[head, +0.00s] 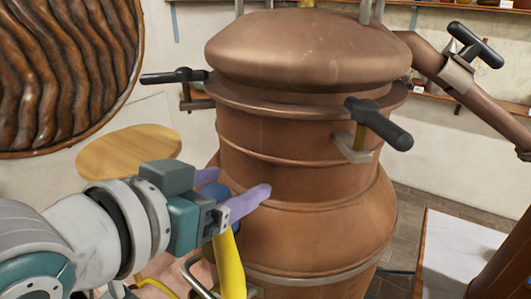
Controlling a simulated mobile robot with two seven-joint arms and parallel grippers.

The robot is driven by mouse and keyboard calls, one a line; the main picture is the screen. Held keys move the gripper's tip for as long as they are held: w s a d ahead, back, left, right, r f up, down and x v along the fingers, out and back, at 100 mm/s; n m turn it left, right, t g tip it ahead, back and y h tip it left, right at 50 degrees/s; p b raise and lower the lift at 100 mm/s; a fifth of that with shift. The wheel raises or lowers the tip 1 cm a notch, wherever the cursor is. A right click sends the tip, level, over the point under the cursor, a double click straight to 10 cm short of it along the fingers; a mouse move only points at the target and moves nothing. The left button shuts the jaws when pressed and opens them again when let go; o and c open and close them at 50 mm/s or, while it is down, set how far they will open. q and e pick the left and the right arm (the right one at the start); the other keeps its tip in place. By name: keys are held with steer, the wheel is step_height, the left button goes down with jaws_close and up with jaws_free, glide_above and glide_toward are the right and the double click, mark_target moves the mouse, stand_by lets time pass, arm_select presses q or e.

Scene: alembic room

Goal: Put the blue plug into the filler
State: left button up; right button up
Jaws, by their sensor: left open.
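My left gripper (240,182) reaches in from the lower left, its purple fingers apart, in front of the large copper still. The blue plug (213,190) shows as a rounded blue shape between the two fingers, partly hidden by the near finger and the gripper body. Whether the fingers touch it cannot be told. A yellow pipe (231,268), perhaps part of the filler, rises just below the gripper; its top is hidden behind the gripper. How the plug sits relative to the pipe's top is hidden. My right gripper is out of view.
The copper still (300,165) fills the middle, with black-handled clamps (384,127) sticking out from its rim. A copper pipe (430,60) runs off to the right. A round wooden top (128,152) stands behind my left arm. A white-topped surface (455,250) is at the lower right.

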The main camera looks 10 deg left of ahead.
arm_select(q)
steer(key=b+v, duration=0.2)
steer(key=v, duration=0.6)
steer(key=shift+s+f, duration=0.1)
steer(key=shift+s, duration=0.15)
steer(key=s+a+n+g+y+p, duration=0.1)
steer(key=s+a+g+y+p, duration=0.2)
steer(key=s+g+p, duration=0.6)
steer(key=s+a+p, duration=0.1)
steer(key=s+p, duration=0.1)
steer(key=s, duration=0.3)
steer(key=shift+a+f, duration=0.3)
steer(key=shift+a, duration=0.05)
